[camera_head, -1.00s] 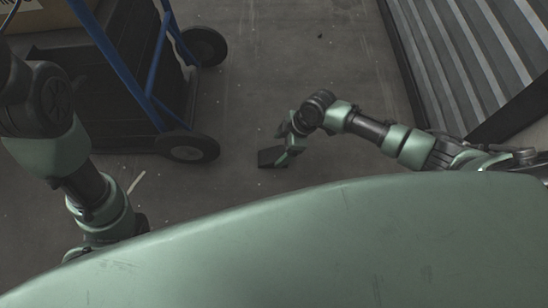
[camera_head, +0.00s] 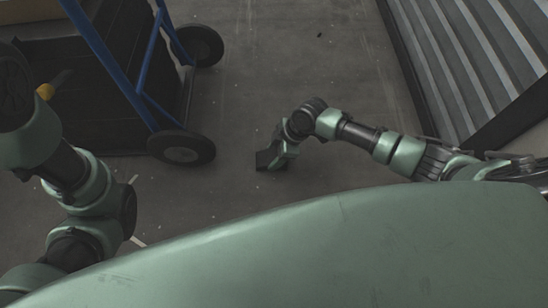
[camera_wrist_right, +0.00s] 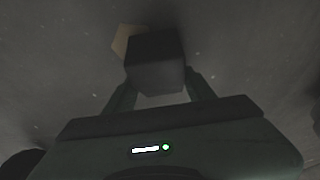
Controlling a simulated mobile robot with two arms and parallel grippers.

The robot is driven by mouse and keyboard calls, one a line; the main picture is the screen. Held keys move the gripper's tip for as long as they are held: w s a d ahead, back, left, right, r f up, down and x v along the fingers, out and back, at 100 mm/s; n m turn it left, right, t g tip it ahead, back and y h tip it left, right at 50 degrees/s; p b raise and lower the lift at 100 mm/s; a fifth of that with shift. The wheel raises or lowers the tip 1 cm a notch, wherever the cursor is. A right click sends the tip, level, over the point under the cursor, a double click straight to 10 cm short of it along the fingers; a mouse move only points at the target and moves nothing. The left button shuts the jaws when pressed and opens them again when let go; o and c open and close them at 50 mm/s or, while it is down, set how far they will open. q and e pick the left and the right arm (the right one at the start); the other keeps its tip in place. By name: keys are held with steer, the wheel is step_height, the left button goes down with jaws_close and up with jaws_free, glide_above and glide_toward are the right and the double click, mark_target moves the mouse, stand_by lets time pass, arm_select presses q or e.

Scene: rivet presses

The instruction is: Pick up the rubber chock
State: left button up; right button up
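The rubber chock (camera_head: 266,159) is a dark block low over the grey floor, left of my right arm in the head view. In the right wrist view the chock (camera_wrist_right: 155,65) is a dark box at the fingertips. My right gripper (camera_head: 278,155) has a finger on each side of the chock, and both appear to touch its sides. The fingers (camera_wrist_right: 160,85) show on either side of the block's lower part in the wrist view. I cannot tell whether the chock is clear of the floor. My left arm is at the left edge, but its gripper is not visible.
A blue-framed cart (camera_head: 140,75) with black wheels stands at the upper left, with a yellow-ended object (camera_head: 46,91) at it. A ribbed metal panel (camera_head: 475,55) is at the upper right. Floor between them is open. A tan patch (camera_wrist_right: 126,42) shows behind the chock.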

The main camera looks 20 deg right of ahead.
jaws_close()
steer(key=shift+r, duration=0.1)
